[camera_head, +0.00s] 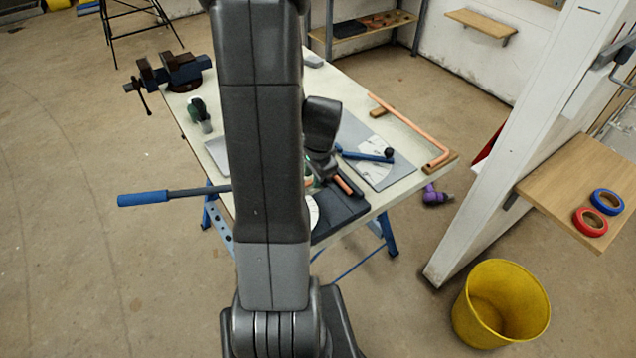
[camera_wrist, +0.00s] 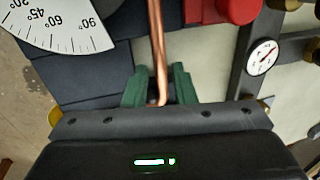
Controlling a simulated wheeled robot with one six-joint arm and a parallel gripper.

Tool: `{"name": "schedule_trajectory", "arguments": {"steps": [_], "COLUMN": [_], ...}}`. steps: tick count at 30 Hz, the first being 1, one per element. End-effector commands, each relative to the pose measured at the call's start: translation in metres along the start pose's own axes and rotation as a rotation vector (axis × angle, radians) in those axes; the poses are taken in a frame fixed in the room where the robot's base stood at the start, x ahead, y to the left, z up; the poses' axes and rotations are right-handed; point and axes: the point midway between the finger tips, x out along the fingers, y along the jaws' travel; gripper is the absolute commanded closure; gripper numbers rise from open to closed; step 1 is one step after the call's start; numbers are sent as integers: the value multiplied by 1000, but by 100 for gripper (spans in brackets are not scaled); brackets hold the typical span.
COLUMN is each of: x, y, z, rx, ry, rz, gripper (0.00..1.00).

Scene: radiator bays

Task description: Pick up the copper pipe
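In the wrist view a copper pipe (camera_wrist: 158,45) runs down from the top edge to between my gripper's (camera_wrist: 160,80) green fingers, with a short bend at its lower end. The fingers stand apart, with a small gap showing on each side of the pipe. My gripper is largely hidden behind my arm in the head view. There, a short copper-coloured piece (camera_head: 348,184) shows beside my wrist, near the dark case. A longer copper pipe with a bent end (camera_head: 415,130) lies along the right side of the workbench, on small wooden blocks.
The workbench (camera_head: 345,88) carries a blue vise (camera_head: 172,72), a blue-handled tool (camera_head: 365,156) and a dark case (camera_head: 340,213). A white angle dial (camera_wrist: 60,25) and a gauge (camera_wrist: 262,57) flank the pipe. A yellow bucket (camera_head: 462,310) stands right.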

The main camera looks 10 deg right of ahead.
Motion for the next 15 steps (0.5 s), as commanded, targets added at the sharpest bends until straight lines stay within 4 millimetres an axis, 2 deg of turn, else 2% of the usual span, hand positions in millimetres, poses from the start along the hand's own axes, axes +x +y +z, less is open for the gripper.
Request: {"name": "schedule_trajectory", "arguments": {"steps": [4, 11, 12, 15], "x": [9, 10, 10, 10], "y": [0, 0, 0, 0], "z": [0, 0, 0, 0], "rx": [-1, 0, 0, 0], "ry": [0, 0, 0, 0], "rz": [1, 0, 0, 0], "gripper": [76, 76, 78, 98]}}
